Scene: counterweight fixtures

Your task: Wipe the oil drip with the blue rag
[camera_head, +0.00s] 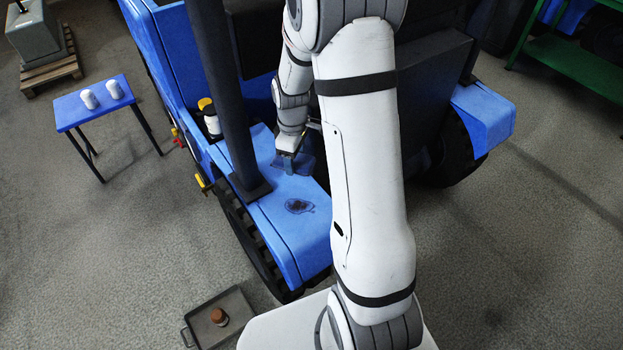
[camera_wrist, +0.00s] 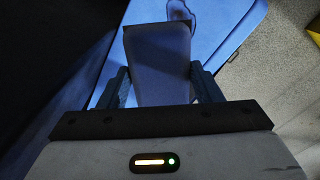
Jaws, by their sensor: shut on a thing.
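My gripper (camera_head: 289,160) is over the blue fender (camera_head: 318,238) of the vehicle. It is shut on the blue rag, a dark blue-grey flat piece between the fingers in the wrist view (camera_wrist: 158,65). Part of the rag (camera_head: 306,163) shows beside the fingers in the head view. The oil drip (camera_head: 299,206) is a dark, roundish stain on the fender, nearer the head camera than the gripper. The drip also shows at the top of the wrist view (camera_wrist: 179,10), just beyond the rag's far edge. I cannot tell whether the rag touches the fender.
A dark post (camera_head: 225,90) rises from the fender left of my gripper. A tray (camera_head: 238,316) with a brown-topped item lies on the floor. A blue table (camera_head: 97,105) holds two white cylinders.

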